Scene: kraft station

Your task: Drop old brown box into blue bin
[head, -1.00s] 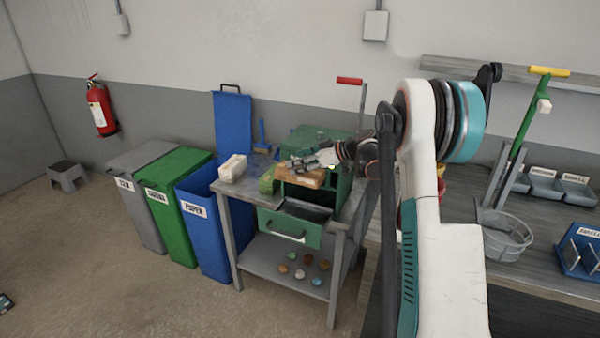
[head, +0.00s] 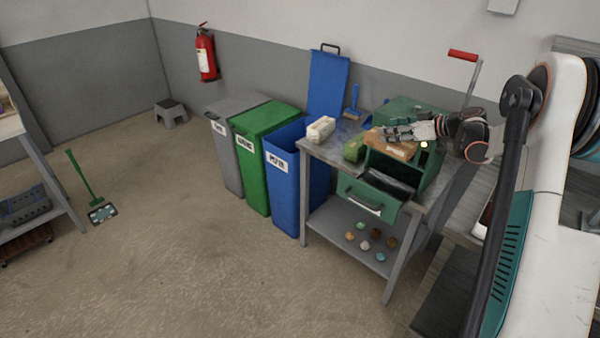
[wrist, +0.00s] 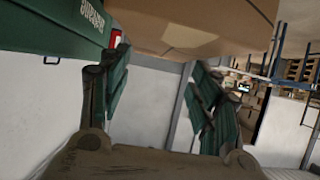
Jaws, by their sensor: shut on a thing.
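The brown box (head: 392,148) is held at the top front of the green cabinet in the head view. It also fills the top of the wrist view (wrist: 200,25). My gripper (head: 410,131) is shut on the box; in the wrist view its fingers (wrist: 155,95) reach up to the box's near side. The blue bin (head: 284,180) stands left of the metal table, with a white label on its front. Its lid (head: 328,85) is raised and its top is open. The box is to the right of the bin, apart from it.
A whitish block (head: 321,129) and a small green box (head: 354,150) lie on the table (head: 318,150) between bin and cabinet. The green cabinet (head: 415,178) has its drawer (head: 366,200) pulled out. Closed green (head: 262,150) and grey (head: 225,150) bins stand further left. The front floor is clear.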

